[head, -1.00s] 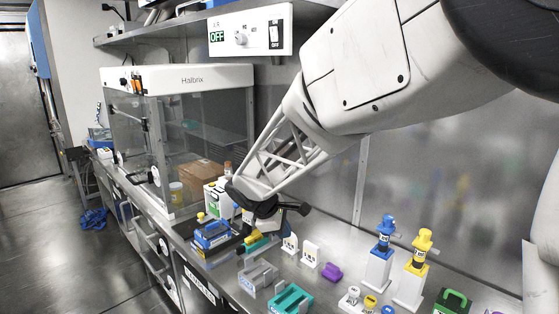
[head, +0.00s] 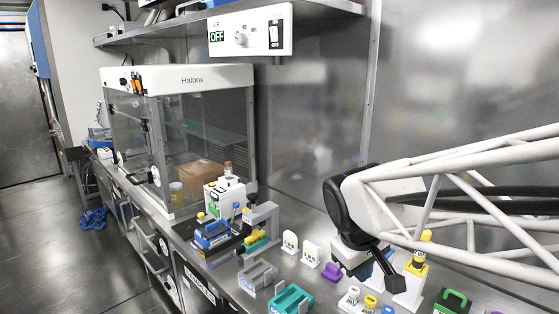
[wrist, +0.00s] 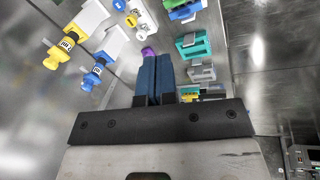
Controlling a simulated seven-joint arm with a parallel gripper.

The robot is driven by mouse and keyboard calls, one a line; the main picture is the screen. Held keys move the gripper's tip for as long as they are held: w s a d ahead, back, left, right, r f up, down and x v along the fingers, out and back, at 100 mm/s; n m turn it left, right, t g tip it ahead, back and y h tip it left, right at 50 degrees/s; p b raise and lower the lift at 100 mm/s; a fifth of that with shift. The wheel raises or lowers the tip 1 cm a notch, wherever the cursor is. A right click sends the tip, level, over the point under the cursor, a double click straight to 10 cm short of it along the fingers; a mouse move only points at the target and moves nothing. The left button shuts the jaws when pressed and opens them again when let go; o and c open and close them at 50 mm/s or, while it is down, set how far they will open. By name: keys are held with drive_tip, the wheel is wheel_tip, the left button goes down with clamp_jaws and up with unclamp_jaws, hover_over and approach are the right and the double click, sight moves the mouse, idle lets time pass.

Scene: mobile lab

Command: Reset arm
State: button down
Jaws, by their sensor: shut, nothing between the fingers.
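My gripper (head: 366,271) hangs above the right part of the bench in the head view, mostly hidden by my own wrist and arm. In the wrist view its two blue fingers (wrist: 155,78) lie flat together, shut and empty. A purple block (wrist: 148,52) shows just beyond the fingertips in the wrist view. It also shows on the bench left of the gripper in the head view (head: 332,272). The gripper appears apart from it.
A yellow-topped dispenser (head: 417,265) stands right of the gripper, partly behind my arm. A teal rack (head: 291,299), a grey rack (head: 257,275) and small white holders (head: 310,252) stand to the left. A glass-walled Halbrix cabinet (head: 178,75) is farther left.

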drive_tip(key=s+d+f+m+y, duration=0.1)
drive_tip(key=s+m, duration=0.4)
drive_tip(key=s, duration=0.7)
drive_tip(key=shift+s+d+f+m+t+y, duration=0.15)
drive_tip(key=shift+s+d+m+t+y, duration=0.25)
drive_tip(key=shift+d, duration=0.55)
drive_tip(key=shift+w, duration=0.2)
